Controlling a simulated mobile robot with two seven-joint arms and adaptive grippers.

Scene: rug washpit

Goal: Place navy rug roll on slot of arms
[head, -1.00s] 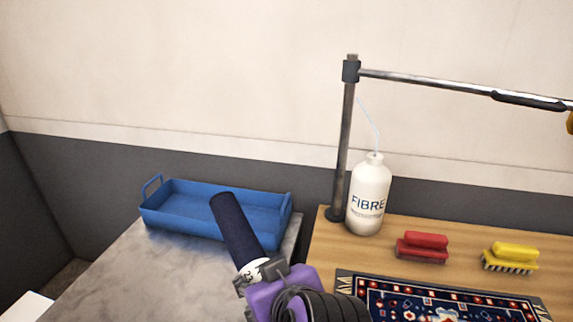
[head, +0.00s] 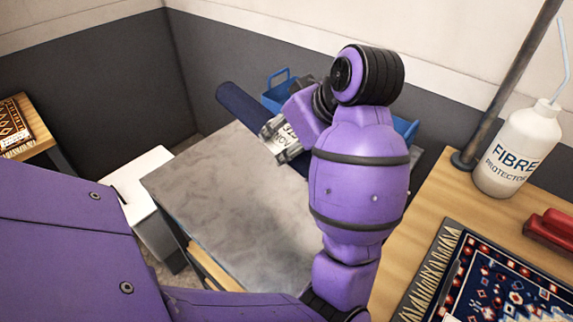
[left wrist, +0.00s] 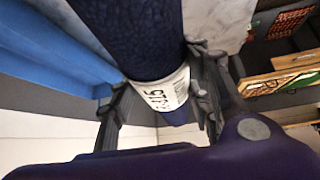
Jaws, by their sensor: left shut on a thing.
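The navy rug roll (head: 243,105) has a white paper band (head: 284,143) with dark print around it. My left gripper (head: 274,137) is shut on the roll at the band and holds it above the far edge of the grey stone-topped table. In the left wrist view the navy roll (left wrist: 145,35) lies between the two fingers, which close on the white band (left wrist: 162,92). The slot of arms cannot be made out in these frames. My right gripper is not in view.
A blue tray (head: 405,128) stands behind the gripper, partly hidden by my arm. The grey tabletop (head: 225,200) is clear. On the right are a white bottle (head: 518,150), a metal post (head: 505,90), a red brush (head: 550,228) and a patterned rug (head: 490,285) on a wooden table.

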